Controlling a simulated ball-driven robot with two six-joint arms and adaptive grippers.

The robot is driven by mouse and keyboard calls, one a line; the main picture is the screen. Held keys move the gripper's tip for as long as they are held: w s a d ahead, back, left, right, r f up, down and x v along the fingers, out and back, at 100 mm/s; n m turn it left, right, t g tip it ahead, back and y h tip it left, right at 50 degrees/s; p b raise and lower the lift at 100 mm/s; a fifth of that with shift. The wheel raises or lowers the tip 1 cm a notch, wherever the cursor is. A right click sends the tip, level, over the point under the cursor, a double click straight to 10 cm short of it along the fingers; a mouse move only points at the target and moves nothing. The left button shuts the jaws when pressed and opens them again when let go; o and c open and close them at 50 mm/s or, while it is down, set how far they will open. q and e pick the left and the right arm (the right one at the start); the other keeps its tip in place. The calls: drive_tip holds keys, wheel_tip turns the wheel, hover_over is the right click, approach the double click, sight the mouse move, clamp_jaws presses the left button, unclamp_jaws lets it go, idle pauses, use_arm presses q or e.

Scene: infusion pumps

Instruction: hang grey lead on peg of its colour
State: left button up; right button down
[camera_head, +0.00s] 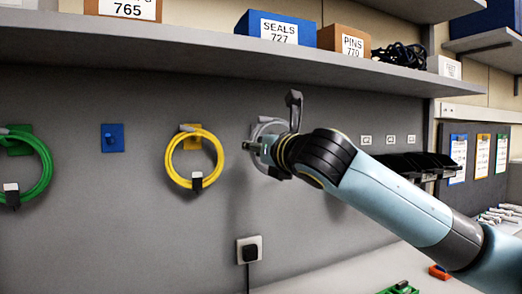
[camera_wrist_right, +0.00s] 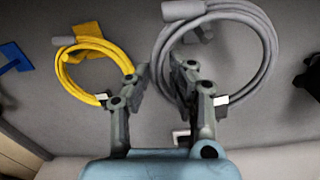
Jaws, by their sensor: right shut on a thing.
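The grey lead (camera_head: 258,131) is a coil in front of the grey wall panel, partly hidden behind my right wrist in the head view. In the right wrist view the grey lead (camera_wrist_right: 268,50) is a large loop with a thick grey end at the top. My right gripper (camera_wrist_right: 160,68) is shut on the left side of this loop. A grey peg (camera_wrist_right: 203,33) shows through the upper part of the loop; whether the loop bears on it I cannot tell. In the head view my right gripper (camera_head: 250,147) is close to the panel. My left gripper is not in view.
A yellow lead (camera_head: 171,160) hangs on a yellow peg to the left, close to my gripper. A blue peg (camera_head: 112,138) is bare. A green lead (camera_head: 45,165) hangs at far left. A shelf (camera_head: 200,55) with boxes runs above. A socket (camera_head: 249,249) sits below.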

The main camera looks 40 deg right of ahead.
drive_tip(key=shift+w+d+f+b, duration=0.3)
drive_tip(key=shift+w+f+b, duration=0.05)
drive_tip(key=shift+w, duration=0.55)
drive_tip(key=shift+w+d+f+b, duration=0.25)
drive_tip(key=shift+w+f+b, duration=0.15)
drive_tip(key=shift+w, duration=0.5)
drive_tip(key=shift+w+d+f+b, duration=0.3)
drive_tip(key=shift+w+b, duration=0.05)
drive_tip(key=shift+w, duration=0.55)
drive_tip(key=c, duration=1.1)
unclamp_jaws()
drive_tip(key=v, duration=1.2)
drive_tip(key=shift+f, duration=0.1)
